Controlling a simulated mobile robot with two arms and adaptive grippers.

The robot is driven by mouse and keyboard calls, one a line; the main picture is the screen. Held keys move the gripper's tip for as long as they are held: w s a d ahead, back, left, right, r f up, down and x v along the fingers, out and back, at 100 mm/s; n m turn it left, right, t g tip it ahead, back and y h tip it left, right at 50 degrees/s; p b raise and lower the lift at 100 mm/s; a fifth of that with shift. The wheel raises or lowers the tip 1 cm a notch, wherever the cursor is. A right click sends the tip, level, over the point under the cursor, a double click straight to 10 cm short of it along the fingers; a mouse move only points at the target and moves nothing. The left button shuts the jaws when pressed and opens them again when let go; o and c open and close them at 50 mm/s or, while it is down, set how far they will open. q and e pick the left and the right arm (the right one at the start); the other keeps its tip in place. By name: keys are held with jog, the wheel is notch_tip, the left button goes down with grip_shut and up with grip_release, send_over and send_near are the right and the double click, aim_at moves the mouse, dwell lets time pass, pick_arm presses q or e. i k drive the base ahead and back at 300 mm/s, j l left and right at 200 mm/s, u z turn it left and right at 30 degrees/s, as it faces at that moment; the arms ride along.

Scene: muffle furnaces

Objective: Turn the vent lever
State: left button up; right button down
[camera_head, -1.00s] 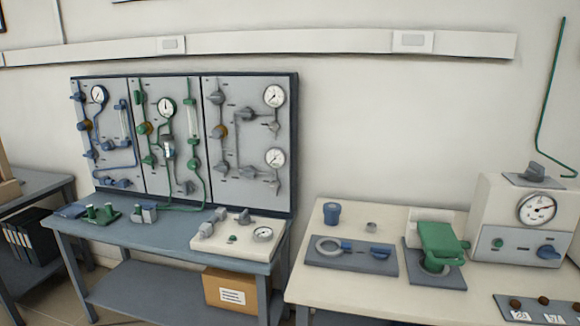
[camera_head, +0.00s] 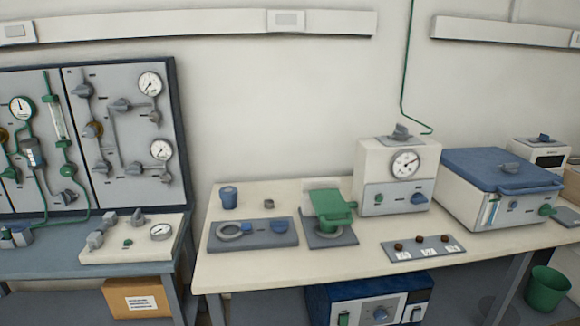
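Several lever-like handles show, and I cannot tell which one is the vent lever. A grey lever (camera_head: 401,132) sits on top of the cream gauge box (camera_head: 372,164). A small dark lever (camera_head: 544,138) sits on top of the white unit at the far right (camera_head: 530,155). The gauge box also has a blue handle (camera_head: 419,199) on its front. Neither of my grippers is in view.
A cream table (camera_head: 250,272) carries a grey plate with a ring (camera_head: 215,246), a green clamp-like device (camera_head: 329,210) and a sample tray (camera_head: 424,256). A gauge panel (camera_head: 135,190) stands left. Below are a blue furnace (camera_head: 345,309), a cardboard box (camera_head: 133,299) and a green bin (camera_head: 548,288).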

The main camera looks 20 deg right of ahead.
aim_at(418, 198)
jog(key=z, duration=1.55)
jog(key=i+l+u, duration=0.15)
jog(key=l, duration=0.25)
jog(key=i+l+u, duration=0.15)
jog(key=i+l, duration=0.2)
